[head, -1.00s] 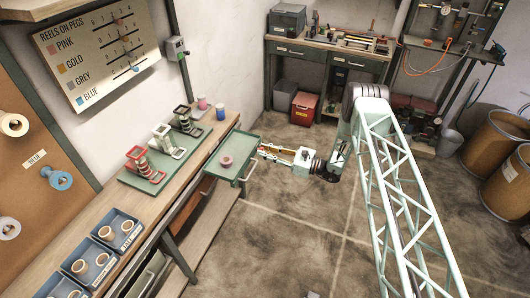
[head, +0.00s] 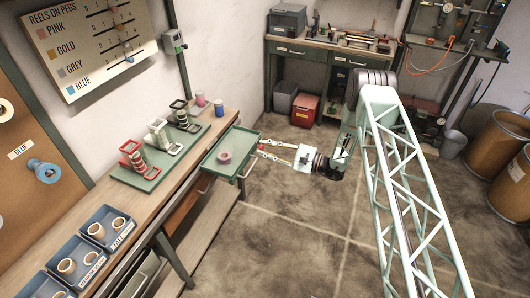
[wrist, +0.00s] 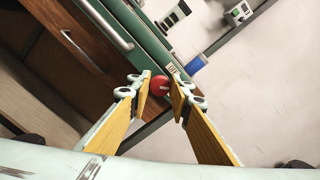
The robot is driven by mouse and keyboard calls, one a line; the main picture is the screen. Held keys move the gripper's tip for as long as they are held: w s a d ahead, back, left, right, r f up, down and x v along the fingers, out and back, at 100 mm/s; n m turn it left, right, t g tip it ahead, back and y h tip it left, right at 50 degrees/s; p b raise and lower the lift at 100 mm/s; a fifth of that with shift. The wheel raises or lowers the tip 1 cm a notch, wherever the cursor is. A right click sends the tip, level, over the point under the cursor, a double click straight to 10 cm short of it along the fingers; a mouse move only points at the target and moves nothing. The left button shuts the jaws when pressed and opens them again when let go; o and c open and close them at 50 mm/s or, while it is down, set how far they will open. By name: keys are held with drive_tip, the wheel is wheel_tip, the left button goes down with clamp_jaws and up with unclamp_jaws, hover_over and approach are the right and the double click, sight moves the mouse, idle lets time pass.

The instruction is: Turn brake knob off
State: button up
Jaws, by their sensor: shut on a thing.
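The brake knob (wrist: 159,88) is a round red knob with a pale mark, shown in the wrist view at a green edge beside a small pale label (wrist: 172,68). My gripper (wrist: 160,84) has a fingertip on either side of it and is shut on it. The label is too small to read. In the head view my gripper (head: 257,152) reaches from the right to the right side of a green tray-like surface (head: 212,163). The knob cannot be made out there.
Several winders, including a white one (head: 162,138), stand on a green mat along the bench. A blue cup-like item (head: 219,107) is behind. The floor right of the bench is clear.

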drive_tip(key=shift+f+n+b, duration=0.2)
drive_tip(key=shift+n+b, duration=3.8)
drive_tip(key=shift+n, duration=0.9)
drive_tip(key=o, duration=0.8)
drive_tip(key=shift+o, duration=0.2)
drive_tip(key=shift+s, duration=0.1)
drive_tip(key=v, duration=1.2)
drive_tip(key=shift+r, duration=0.15)
